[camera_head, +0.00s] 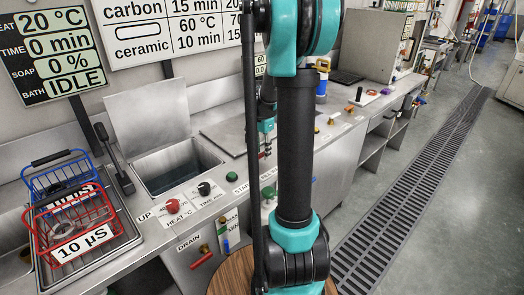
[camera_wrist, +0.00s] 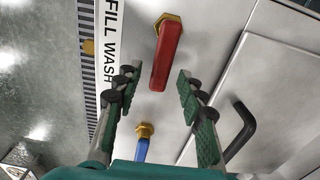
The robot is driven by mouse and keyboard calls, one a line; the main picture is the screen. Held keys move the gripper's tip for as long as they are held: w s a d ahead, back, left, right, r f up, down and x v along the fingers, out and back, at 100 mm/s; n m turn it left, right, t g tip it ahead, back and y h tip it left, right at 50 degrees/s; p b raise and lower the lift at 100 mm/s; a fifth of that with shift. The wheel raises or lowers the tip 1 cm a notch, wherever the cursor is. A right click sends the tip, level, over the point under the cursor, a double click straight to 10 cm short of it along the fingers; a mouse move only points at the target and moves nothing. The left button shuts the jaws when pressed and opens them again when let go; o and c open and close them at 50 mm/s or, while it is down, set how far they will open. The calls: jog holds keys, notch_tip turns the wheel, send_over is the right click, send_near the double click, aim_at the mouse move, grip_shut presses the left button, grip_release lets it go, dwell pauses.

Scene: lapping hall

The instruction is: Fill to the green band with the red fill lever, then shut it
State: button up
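The red fill lever (camera_wrist: 166,56) hangs from a brass nut on a pale panel in the wrist view, beside a label reading FILL WASH (camera_wrist: 108,45). My gripper (camera_wrist: 157,78) is open, one finger on each side of the lever's lower end. A gap shows on both sides, and I cannot tell how deep the lever lies between the fingers. A striped scale strip (camera_wrist: 87,70) with an orange-yellow spot runs left of the label. I cannot make out a green band. In the head view my arm hides the fill lever.
A blue lever (camera_wrist: 142,148) on a brass nut sits close below the red one. A black bent handle (camera_wrist: 243,130) is to the right. In the head view, a bath basin (camera_head: 178,165), a red basket (camera_head: 72,225) and a sign reading IDLE (camera_head: 60,85) are at left.

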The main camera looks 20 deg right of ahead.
grip_shut()
jog(key=shift+w, duration=0.1)
jog(key=shift+w+a+n, duration=0.2)
jog(key=shift+w+n, duration=0.1)
jog(key=shift+n, duration=0.6)
jog(key=shift+w+a+n, duration=0.2)
jog(key=shift+w+n, duration=0.1)
jog(key=shift+n, duration=0.6)
grip_release()
notch_tip(320, 180, up, 12)
